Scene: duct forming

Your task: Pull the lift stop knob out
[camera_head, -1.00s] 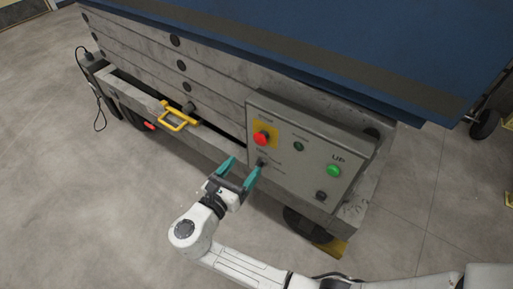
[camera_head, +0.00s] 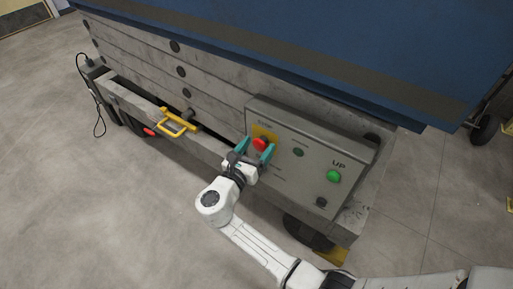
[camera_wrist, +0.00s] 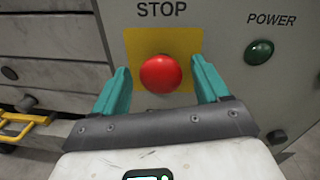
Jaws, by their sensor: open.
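The lift stop knob (camera_head: 261,144) is a red round button on a yellow square, on the grey control panel (camera_head: 309,178) at the lift's side. In the wrist view the knob (camera_wrist: 166,74) sits under the word STOP, centred between my fingers. My gripper (camera_head: 256,148) is open, with teal fingertips at either side of the knob. In the wrist view my gripper (camera_wrist: 160,85) shows a gap between each finger and the knob. Whether the fingertips reach past the knob's front is hard to tell.
The panel also has a dark green POWER lamp (camera_wrist: 259,52), a bright green UP button (camera_head: 334,176) and a black knob (camera_head: 321,202). A yellow handle (camera_head: 177,123) sticks out left of the panel. The blue lift top (camera_head: 300,45) overhangs above. Floor at the left is clear.

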